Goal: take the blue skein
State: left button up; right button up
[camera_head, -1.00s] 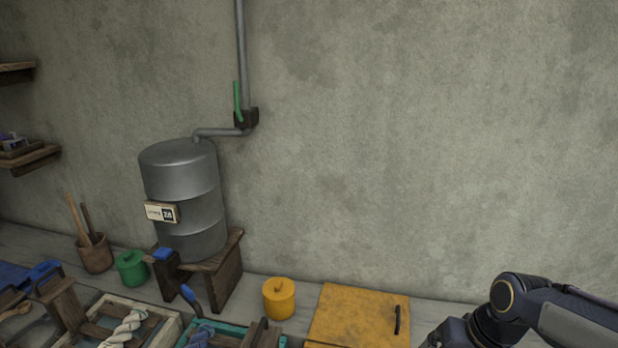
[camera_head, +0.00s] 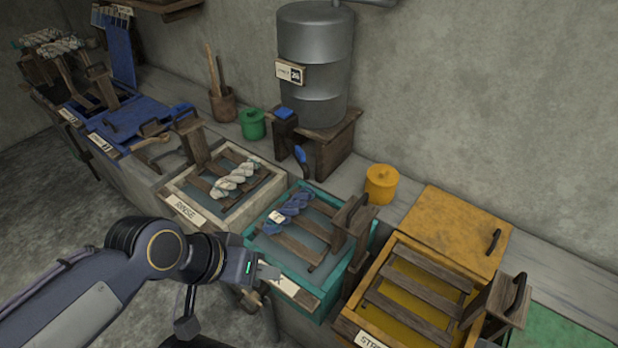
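The blue skein (camera_head: 292,207) is twisted and has a small pale tag. It lies on wooden slats across the teal-rimmed tub (camera_head: 328,294), near its left side. My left gripper (camera_head: 268,271) is at the front edge of this tub, in front of and below the skein in the picture, apart from it. Its fingers are small and seen from the side, so I cannot tell whether they are open. Nothing shows held in it. My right gripper is not in view.
A cream-rimmed RINSE tub (camera_head: 187,203) with a white skein (camera_head: 235,181) stands left. A yellow tub (camera_head: 377,270) with slats stands right. Upright wooden pieces with handles rise at the tubs. A metal tank (camera_head: 315,62) and yellow pot (camera_head: 381,184) stand behind.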

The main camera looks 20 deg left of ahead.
aim_at(272, 225)
jog(key=j+u, duration=0.3)
jog(key=i+j+u, duration=0.3)
jog(key=j+u, duration=0.3)
jog(key=j, duration=0.15)
jog(key=i+j+u, duration=0.3)
jog(key=k+l, duration=0.05)
jog(key=k, duration=0.05)
